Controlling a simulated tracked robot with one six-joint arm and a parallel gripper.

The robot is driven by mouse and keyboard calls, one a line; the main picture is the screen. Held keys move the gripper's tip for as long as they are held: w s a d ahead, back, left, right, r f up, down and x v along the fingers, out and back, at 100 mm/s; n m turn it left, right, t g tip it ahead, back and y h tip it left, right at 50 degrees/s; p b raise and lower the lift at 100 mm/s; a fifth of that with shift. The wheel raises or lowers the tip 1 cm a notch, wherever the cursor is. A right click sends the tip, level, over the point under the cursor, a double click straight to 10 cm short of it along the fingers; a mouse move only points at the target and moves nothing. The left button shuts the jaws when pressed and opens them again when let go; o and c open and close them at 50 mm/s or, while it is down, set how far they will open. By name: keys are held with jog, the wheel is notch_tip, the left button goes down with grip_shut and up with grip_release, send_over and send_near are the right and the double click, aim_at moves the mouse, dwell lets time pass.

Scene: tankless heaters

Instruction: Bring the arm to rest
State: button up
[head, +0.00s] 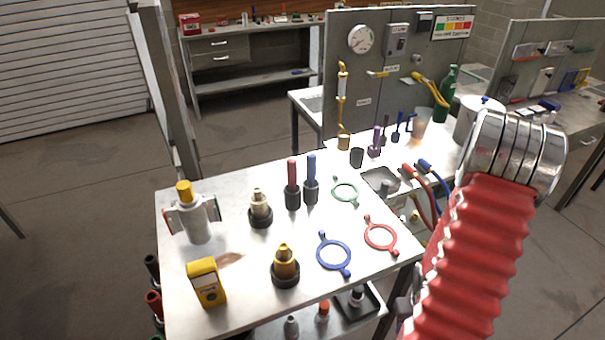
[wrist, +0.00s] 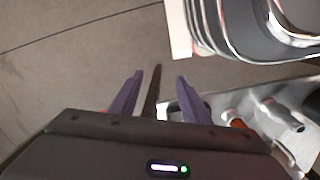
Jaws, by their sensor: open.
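My gripper (wrist: 158,80) shows in the wrist view, its two dark purple fingers apart with nothing between them. Bare grey floor lies beyond the fingertips. In the head view my red ribbed arm with metal rings stands raised at the right, in front of the workbench (head: 225,310); the gripper itself cannot be made out there. Shiny curved metal fills the top right of the wrist view, close to the right finger. A light metal surface with fittings (wrist: 285,120) lies at the right, below it.
The bench holds a white and yellow canister (head: 195,220), a yellow meter (head: 206,283), brass fittings (head: 285,265), red and blue handled tools, and green, blue and red rings (head: 333,254). Hoses and a grey gauge panel (head: 375,80) stand behind. Open floor (head: 80,180) lies left.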

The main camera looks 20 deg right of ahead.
jog(key=w+a+r, duration=0.3)
jog(key=a+r, duration=0.2)
jog(key=r, duration=0.5)
jog(key=w+a+r, duration=0.2)
jog(key=a+r, duration=0.2)
jog(key=r, duration=0.7)
jog(key=w+a+r+n+t, duration=0.1)
jog(key=a+r+n+t, duration=0.2)
jog(key=a+r, duration=1.7)
jog(key=r+t, duration=0.1)
jog(key=t, duration=0.2)
jog(key=shift+w+n, duration=0.35)
jog(key=shift+n, duration=0.05)
